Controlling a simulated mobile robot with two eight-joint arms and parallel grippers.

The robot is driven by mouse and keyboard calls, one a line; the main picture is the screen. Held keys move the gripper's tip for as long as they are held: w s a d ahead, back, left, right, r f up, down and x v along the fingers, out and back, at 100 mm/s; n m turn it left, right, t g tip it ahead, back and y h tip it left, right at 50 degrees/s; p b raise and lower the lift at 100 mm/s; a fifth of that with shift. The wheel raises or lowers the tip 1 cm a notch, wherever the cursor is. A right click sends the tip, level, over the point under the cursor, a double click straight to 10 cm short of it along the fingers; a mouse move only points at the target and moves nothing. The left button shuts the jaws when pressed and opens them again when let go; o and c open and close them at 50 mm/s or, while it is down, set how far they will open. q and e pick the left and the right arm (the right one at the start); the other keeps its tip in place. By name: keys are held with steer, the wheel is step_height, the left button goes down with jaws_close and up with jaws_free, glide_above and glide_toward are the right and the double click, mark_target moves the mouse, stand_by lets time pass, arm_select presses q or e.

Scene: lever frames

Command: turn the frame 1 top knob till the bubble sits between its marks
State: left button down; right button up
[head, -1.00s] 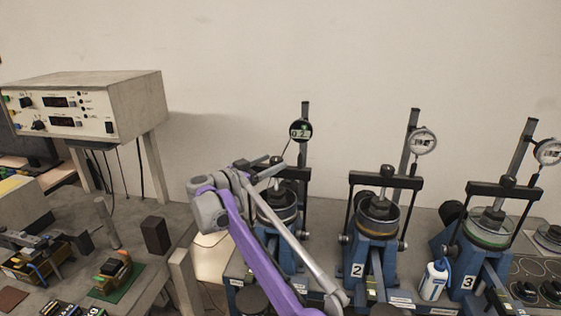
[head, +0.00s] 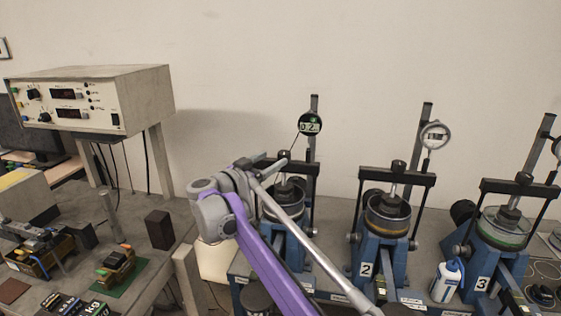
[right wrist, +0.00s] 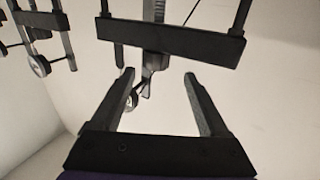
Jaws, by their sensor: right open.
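Frame 1 is the left blue lever frame; its dark crossbar (head: 308,167) is partly covered by my right gripper (head: 284,161). My right gripper comes from the left at about crossbar height. In the right wrist view, which is upside down, both fingers (right wrist: 162,90) are open with nothing between the tips. The crossbar (right wrist: 185,40) lies past the tips, and the dark top knob (right wrist: 154,62) stands near its middle, apart from the fingers. I cannot make out the bubble or its marks. My left gripper is not in view.
Frame 2 (head: 369,250) and frame 3 (head: 487,262) stand to the right, with dial gauges on posts. A white bottle (head: 445,283) stands between them. An instrument box (head: 140,95) on legs is at the left. A dark block (head: 160,229) stands on the left bench.

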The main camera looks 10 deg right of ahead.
steer(key=n+t+y+b, duration=0.1)
steer(key=s+d+n+t+y+b, duration=0.1)
steer(key=y, duration=0.1)
steer(key=s+d+n+t+y+b, duration=0.1)
steer(key=n+y, duration=0.1)
steer(key=shift+s+f+t, duration=0.1)
steer(key=shift+f+t, duration=0.1)
steer(key=shift+t, duration=0.2)
arm_select(q)
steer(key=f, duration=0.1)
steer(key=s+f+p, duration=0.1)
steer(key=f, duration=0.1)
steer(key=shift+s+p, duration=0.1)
steer(key=shift+p, duration=0.2)
arm_select(e)
steer(key=x, duration=1)
steer(key=shift+a, duration=0.1)
